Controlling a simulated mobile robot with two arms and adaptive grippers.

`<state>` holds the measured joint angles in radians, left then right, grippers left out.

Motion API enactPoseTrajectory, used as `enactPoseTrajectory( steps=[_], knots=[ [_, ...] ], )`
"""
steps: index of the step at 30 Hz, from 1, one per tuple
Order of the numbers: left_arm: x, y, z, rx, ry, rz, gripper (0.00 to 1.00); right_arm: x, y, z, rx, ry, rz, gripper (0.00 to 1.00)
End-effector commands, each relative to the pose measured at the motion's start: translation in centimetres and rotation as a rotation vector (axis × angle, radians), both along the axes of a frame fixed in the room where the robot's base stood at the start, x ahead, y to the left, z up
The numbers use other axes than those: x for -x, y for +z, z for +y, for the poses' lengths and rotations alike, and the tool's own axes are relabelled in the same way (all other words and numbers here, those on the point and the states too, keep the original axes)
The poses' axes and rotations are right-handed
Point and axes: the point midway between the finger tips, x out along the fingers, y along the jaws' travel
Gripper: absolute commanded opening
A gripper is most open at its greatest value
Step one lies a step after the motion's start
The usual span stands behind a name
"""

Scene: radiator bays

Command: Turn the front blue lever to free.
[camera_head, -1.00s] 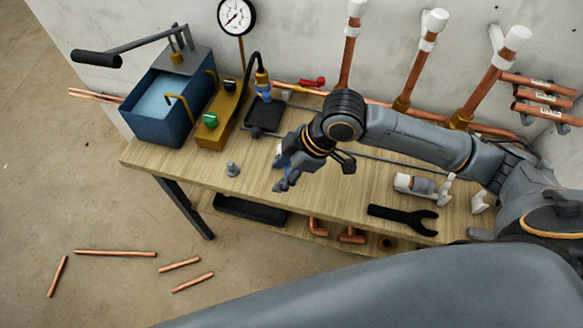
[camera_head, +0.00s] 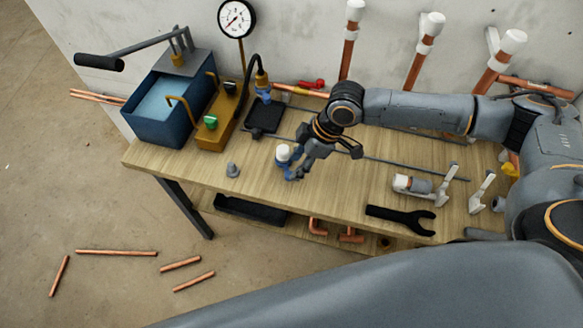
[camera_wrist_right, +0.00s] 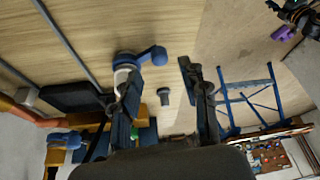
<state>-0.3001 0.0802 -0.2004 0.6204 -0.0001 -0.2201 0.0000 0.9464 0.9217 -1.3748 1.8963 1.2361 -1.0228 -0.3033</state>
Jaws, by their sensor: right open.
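The front blue lever (camera_head: 284,164) sits on a small white-capped fitting over the front part of the bench. In the right wrist view the blue lever (camera_wrist_right: 150,56) has a round hub and a short arm ending in a knob, pointing right. My right gripper (camera_head: 326,161) is open, just right of the fitting. In the wrist view my right gripper (camera_wrist_right: 157,84) has its fingers wide apart; the left finger overlaps the fitting below the lever, and I cannot tell whether they touch. Nothing is between the fingertips. My left gripper is not in view.
The wooden bench (camera_head: 370,185) holds a wrench (camera_head: 401,218), a white-and-grey tool (camera_head: 425,187), a grey bolt-like stub (camera_head: 232,170) and a blue water tank (camera_head: 158,110) with a pump. A red lever (camera_head: 312,84) and copper pipes are at the wall.

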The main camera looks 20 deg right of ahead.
Motion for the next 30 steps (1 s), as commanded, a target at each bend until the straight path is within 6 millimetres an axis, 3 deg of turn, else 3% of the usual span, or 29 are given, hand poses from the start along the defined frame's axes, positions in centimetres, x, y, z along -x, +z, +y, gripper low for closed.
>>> enactPoseTrajectory(
  steps=[3,9,19,26,30],
  knots=[
    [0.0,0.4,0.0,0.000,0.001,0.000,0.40,-0.2,-1.8,0.8,0.000,0.001,0.002,0.44],
    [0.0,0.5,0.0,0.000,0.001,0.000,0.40,-0.5,-3.6,1.4,0.001,0.000,0.000,0.44],
    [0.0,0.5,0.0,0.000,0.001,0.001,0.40,-0.5,-4.0,1.6,0.000,0.001,-0.001,0.44],
    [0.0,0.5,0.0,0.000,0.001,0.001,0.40,-0.5,-3.9,1.5,0.000,0.001,-0.001,0.00],
    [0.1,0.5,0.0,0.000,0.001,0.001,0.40,-0.5,-3.9,1.5,0.000,0.000,-0.001,0.00]
  ],
)
